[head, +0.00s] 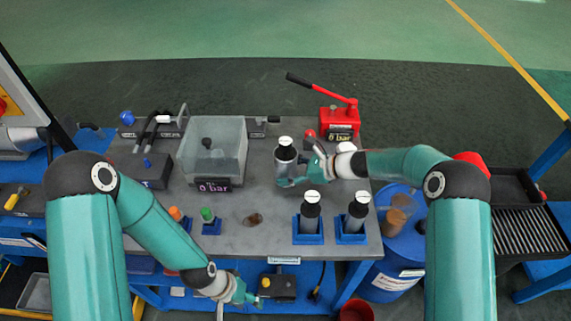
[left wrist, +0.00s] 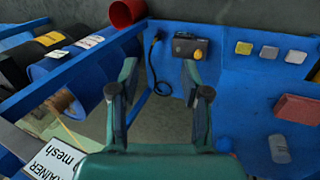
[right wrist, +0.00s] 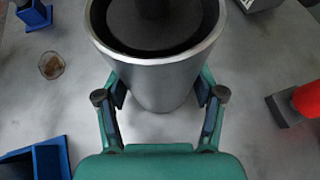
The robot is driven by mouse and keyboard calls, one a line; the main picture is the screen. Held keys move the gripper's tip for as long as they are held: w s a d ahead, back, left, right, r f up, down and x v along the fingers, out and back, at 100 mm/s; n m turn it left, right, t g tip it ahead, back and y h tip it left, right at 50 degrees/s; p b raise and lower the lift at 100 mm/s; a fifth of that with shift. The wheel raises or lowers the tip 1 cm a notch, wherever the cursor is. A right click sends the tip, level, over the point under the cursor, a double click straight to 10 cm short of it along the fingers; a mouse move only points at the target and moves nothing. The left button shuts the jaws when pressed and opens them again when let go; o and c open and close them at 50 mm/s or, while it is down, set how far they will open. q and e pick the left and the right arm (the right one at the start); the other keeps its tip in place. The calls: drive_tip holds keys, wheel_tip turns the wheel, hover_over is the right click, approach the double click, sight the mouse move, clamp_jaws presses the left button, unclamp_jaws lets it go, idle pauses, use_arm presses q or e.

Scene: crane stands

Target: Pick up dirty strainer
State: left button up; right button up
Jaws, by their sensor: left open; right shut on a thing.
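My right gripper (head: 303,172) is shut on a metal cylinder (head: 285,151) with a dark top. In the right wrist view its fingers sit on either side of the cylinder's grey wall (right wrist: 160,92), above the bench. My left gripper (head: 238,293) is open and empty, in front of the bench's front edge. In the left wrist view nothing is between its fingers (left wrist: 160,100). A brown round piece (head: 254,219) lies on the bench. I cannot tell which, if any, is the dirty strainer.
Two similar cylinders stand in blue holders (head: 309,239) at the bench's front right. A clear tank (head: 212,150) and a red hand pump (head: 340,120) stand at the back. A lower blue shelf holds a dark box with a yellow knob (head: 278,286). The bench's front middle is mostly clear.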

use_arm(q)
drive_tip(key=w+r+m+g+y, duration=0.1)
drive_tip(key=w+r+m+g, duration=0.2)
drive_tip(key=r+m, duration=0.55)
drive_tip(key=w+r+m+g, duration=0.3)
drive_tip(key=r+m, duration=0.2)
drive_tip(key=r, duration=0.6)
drive_tip(key=m+t+y, duration=0.4)
drive_tip(key=m+t, duration=0.8)
drive_tip(key=m, duration=0.8)
approach(286, 142)
drive_tip(key=shift+n, duration=0.25)
drive_tip(key=x, duration=0.5)
drive_tip(key=shift+f, duration=0.15)
drive_tip(key=shift+x, duration=2.85)
drive_tip(key=shift+w+a, duration=0.1)
drive_tip(key=shift+c, duration=0.3)
clamp_jaws()
